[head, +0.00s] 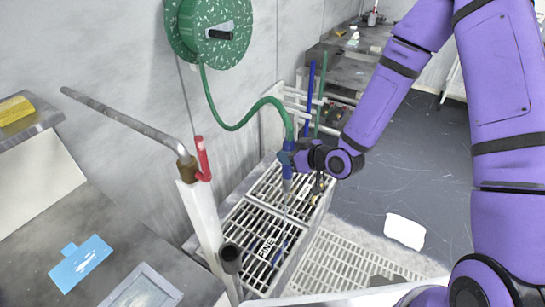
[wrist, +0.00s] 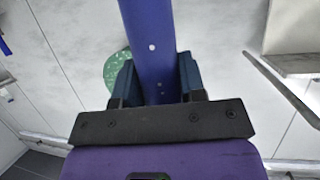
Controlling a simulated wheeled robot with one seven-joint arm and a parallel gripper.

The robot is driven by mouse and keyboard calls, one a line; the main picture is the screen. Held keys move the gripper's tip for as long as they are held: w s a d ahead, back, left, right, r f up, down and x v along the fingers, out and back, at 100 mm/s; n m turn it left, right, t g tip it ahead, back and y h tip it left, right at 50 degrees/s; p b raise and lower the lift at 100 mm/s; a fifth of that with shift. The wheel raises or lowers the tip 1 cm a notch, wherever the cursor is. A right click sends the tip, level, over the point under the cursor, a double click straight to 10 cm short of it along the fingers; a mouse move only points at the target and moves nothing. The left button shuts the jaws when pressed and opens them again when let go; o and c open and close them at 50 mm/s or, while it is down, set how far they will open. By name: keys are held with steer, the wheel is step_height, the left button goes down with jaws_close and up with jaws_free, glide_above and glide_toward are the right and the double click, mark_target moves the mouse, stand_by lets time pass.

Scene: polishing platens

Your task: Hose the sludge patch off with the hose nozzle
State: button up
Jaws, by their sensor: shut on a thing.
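The hose nozzle (head: 288,168) is blue with a grey tip pointing down. It hangs over the slatted white grating of the trough (head: 236,200). My gripper (head: 291,159) is shut on it; in the wrist view the blue nozzle (wrist: 152,45) sits between the two fingers (wrist: 157,80). The green hose (head: 236,127) loops from its upper end to the green reel (head: 213,32). A thin pale line runs below the tip; I cannot tell whether it is water. A grey-brown patch (head: 394,271) lies at the floor grating's right side; I cannot tell whether it is the sludge patch.
A white post with a bent grey pipe (head: 130,115) and red lever (head: 203,160) stands left of the trough. A grey bench (head: 60,215) holds a blue card (head: 80,262). A white sheet (head: 404,231) lies on the dark floor, which is otherwise open behind.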

steer(key=w+d+f, duration=0.2)
steer(key=w+d, duration=0.2)
steer(key=d, duration=0.3)
steer(key=w+d+f, duration=0.3)
steer(key=w+d, duration=0.2)
steer(key=d, duration=0.3)
steer(key=s+d+f, duration=0.3)
steer(key=s+d, duration=0.4)
steer(key=d, duration=0.8)
steer(key=s+d+f, duration=0.4)
steer(key=s+d, duration=0.4)
steer(key=d, duration=0.7)
steer(key=s+d+f, duration=0.4)
steer(key=s+d, duration=0.4)
steer(key=d, duration=0.7)
steer(key=shift+s+f, duration=0.25)
